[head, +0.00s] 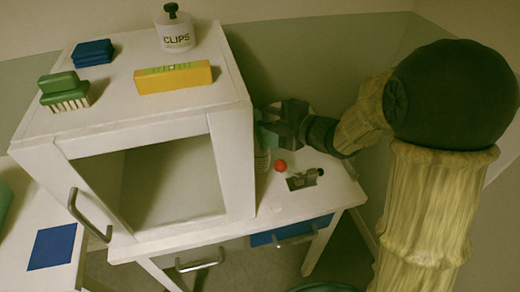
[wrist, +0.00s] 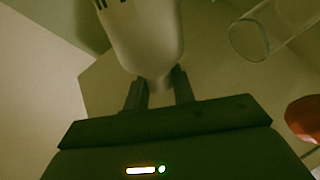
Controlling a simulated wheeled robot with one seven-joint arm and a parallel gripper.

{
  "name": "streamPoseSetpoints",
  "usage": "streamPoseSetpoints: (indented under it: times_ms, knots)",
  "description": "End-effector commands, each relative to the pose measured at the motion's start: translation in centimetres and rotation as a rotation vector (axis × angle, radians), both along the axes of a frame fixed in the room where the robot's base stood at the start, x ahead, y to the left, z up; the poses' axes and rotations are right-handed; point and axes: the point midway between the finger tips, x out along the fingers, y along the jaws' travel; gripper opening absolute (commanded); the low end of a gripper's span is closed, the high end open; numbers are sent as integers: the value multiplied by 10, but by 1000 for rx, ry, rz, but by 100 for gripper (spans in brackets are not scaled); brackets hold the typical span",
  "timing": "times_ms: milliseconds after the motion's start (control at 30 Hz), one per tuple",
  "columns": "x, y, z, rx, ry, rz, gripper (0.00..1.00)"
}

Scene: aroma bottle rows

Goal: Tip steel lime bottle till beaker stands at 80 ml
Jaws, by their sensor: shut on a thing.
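My gripper (wrist: 160,88) is shut on a pale, smooth bottle (wrist: 147,40) with dark print near the top edge of the wrist view. The bottle's rounded lower part narrows between the two fingers. Whether it is the steel lime bottle I cannot read. A clear glass vessel (wrist: 250,40), probably the beaker, shows at the upper right of the wrist view, apart from the bottle. Its marks and liquid level cannot be read. In the head view my gripper (head: 284,125) is above the small table right of the cabinet. The held bottle is not clear there.
An open-fronted white cabinet (head: 232,200) stands left of my gripper, its side wall close. A red ball-like top (head: 281,166) and a grey item with a black knob (head: 302,182) are on the small table (head: 325,200).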

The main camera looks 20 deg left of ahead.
Motion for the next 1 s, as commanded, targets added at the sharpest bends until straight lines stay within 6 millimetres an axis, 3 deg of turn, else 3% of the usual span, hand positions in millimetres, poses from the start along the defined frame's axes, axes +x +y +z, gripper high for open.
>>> streamPoseSetpoints:
  times_ms: [1000]
  knots:
    - [-2,3,0,-13,-28,5,0]
